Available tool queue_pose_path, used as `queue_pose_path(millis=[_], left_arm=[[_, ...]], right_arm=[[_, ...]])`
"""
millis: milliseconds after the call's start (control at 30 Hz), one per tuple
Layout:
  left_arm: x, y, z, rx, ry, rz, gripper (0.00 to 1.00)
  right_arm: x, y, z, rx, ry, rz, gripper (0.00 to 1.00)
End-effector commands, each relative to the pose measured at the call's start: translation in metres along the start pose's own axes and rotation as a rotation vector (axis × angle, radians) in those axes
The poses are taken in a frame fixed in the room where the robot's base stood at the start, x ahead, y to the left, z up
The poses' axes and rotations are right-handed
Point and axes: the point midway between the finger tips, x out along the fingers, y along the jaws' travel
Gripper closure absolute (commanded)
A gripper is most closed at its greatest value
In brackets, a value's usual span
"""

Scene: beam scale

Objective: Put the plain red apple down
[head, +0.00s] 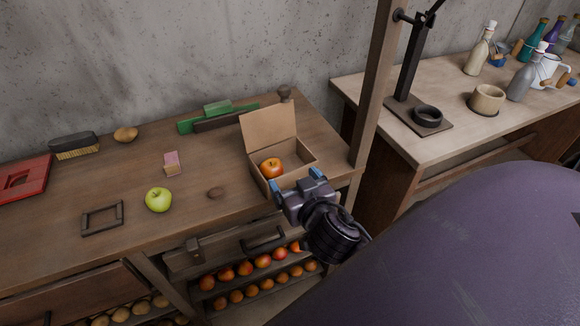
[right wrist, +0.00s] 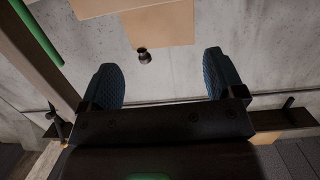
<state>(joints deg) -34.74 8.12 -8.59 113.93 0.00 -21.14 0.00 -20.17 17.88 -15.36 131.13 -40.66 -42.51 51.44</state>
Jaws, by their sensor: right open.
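A red-orange apple (head: 271,167) sits inside the open cardboard box (head: 300,174) on the wooden workbench. The box's lid stands up at the back. My right gripper (head: 297,180) is at the box's front right edge, to the right of the apple and apart from it. Its blue fingers are spread with nothing between them. In the right wrist view the open fingers (right wrist: 161,75) show against the wall, with a tan panel (right wrist: 150,22) beyond; no apple shows there. My left gripper is not in view.
A green apple (head: 158,200), a dark frame (head: 102,218), a pink-topped block (head: 172,163) and a brush (head: 74,145) lie on the bench. Red apples (head: 246,268) fill a rack below. A wooden post (head: 374,90) stands right of the box. The bench's middle has free room.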

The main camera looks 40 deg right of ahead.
Motion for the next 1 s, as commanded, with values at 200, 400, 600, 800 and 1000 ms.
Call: queue_pose_path(millis=[200,400,600,800,1000], left_arm=[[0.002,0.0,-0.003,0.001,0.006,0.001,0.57],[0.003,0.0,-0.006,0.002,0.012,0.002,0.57],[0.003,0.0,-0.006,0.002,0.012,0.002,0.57],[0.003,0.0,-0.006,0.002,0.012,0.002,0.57],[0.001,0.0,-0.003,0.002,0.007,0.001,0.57]], right_arm=[[-0.005,0.001,0.04,-0.054,-0.095,-0.041,0.12],[-0.022,0.004,0.129,-0.143,-0.266,-0.158,0.12],[-0.047,0.012,0.188,-0.176,-0.34,-0.227,0.12],[-0.057,0.015,0.207,-0.186,-0.354,-0.244,0.12],[-0.057,0.015,0.207,-0.188,-0.353,-0.244,0.12]])
